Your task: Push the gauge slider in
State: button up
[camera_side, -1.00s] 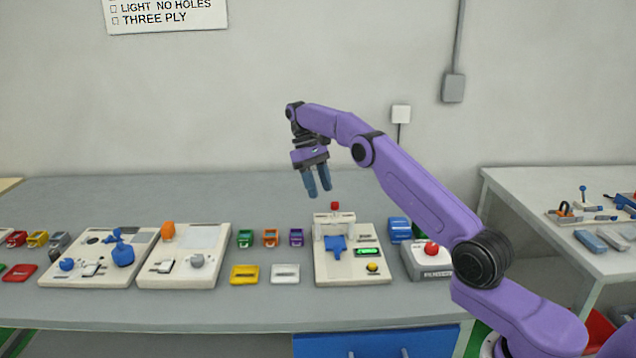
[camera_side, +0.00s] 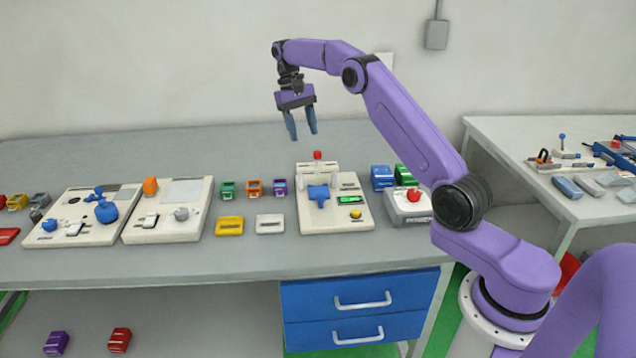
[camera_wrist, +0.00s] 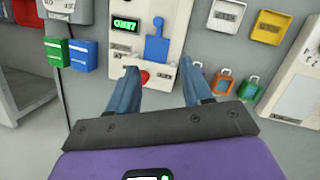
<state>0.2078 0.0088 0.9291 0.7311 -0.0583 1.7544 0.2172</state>
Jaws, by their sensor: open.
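The gauge station (camera_side: 308,223) is a cream panel on the bench with a raised cream bracket, a red knob (camera_side: 318,155), a lit green display (camera_side: 351,199) and a yellow button (camera_side: 356,213). A blue sliding piece (camera_side: 319,195), which looks like the gauge slider, sits mid-panel. It also shows in the wrist view (camera_wrist: 157,45), beside the lit display (camera_wrist: 124,23). My gripper (camera_side: 303,134) is open and empty, in the air above the back of the station. In the wrist view its fingertips (camera_wrist: 158,66) frame the red knob and the slider's end. Nothing is touched.
Left of the station lie white (camera_side: 270,224) and yellow (camera_side: 230,226) blocks, with small coloured holders behind. A box with a red button (camera_side: 408,208) and blue (camera_side: 382,178) and green holders stand right. Two more panels sit farther left. The bench behind is clear.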

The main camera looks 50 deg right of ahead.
jog(key=s+m+t, duration=0.1)
jog(key=s+m, duration=0.1)
jog(key=m, duration=0.2)
jog(key=m+t, duration=0.2)
jog(key=m, duration=0.7)
send_over(321, 194)
notch_tip(321, 194, down, 17)
jog(key=shift+s+a+f, duration=0.1)
